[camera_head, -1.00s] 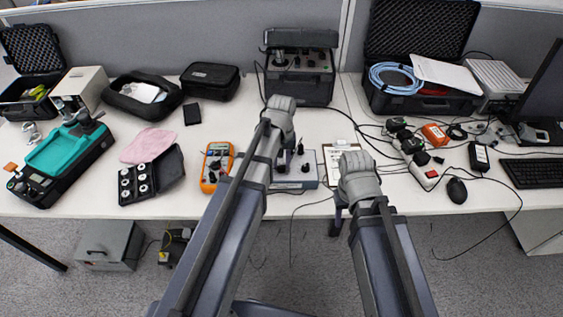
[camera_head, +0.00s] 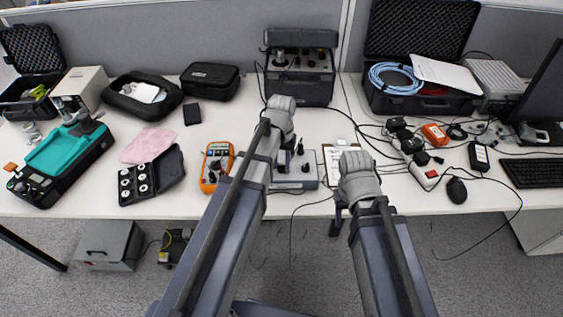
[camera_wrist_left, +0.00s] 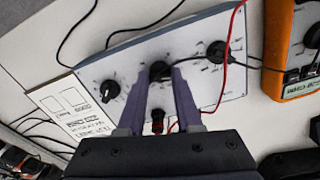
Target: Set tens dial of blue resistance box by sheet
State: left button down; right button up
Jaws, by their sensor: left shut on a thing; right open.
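The blue resistance box (camera_head: 307,181) sits near the table's front edge, partly hidden behind my left arm. In the left wrist view the box (camera_wrist_left: 196,32) shows three black dials in a row: an end dial (camera_wrist_left: 109,91), a middle dial (camera_wrist_left: 160,69) and another end dial (camera_wrist_left: 217,52). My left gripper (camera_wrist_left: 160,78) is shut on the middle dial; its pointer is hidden. The printed sheet (camera_wrist_left: 72,104) lies beside the box, also seen in the head view (camera_head: 331,159); its text is unreadable. My right gripper (camera_head: 338,222) is open and empty at the table's front edge.
An orange multimeter (camera_head: 214,166) stands left of the box, with a red lead (camera_wrist_left: 229,50) crossing the box. A black instrument case (camera_head: 300,80) stands behind. Power strip, chargers and mouse (camera_head: 456,190) lie to the right, with loose cables.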

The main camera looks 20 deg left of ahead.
aim_at(282, 165)
pick_arm(q)
jog(key=c, duration=0.6)
grip_release()
jog(key=shift+r, duration=0.1)
notch_tip(282, 165, up, 8)
jog(key=p, duration=0.8)
jog(key=shift+f, duration=0.2)
jog(key=s+d+m, duration=0.1)
jog(key=s+d, duration=0.2)
jog(key=s, duration=0.2)
jog(key=s+d+m, duration=0.1)
jog(key=s+d, duration=0.3)
jog(key=s, duration=0.1)
jog(key=s+d+m+y, duration=0.1)
jog(key=s+d+m, duration=0.1)
jog(key=s+d, duration=0.1)
jog(key=shift+s+d, duration=0.3)
jog(key=shift+s, duration=0.6)
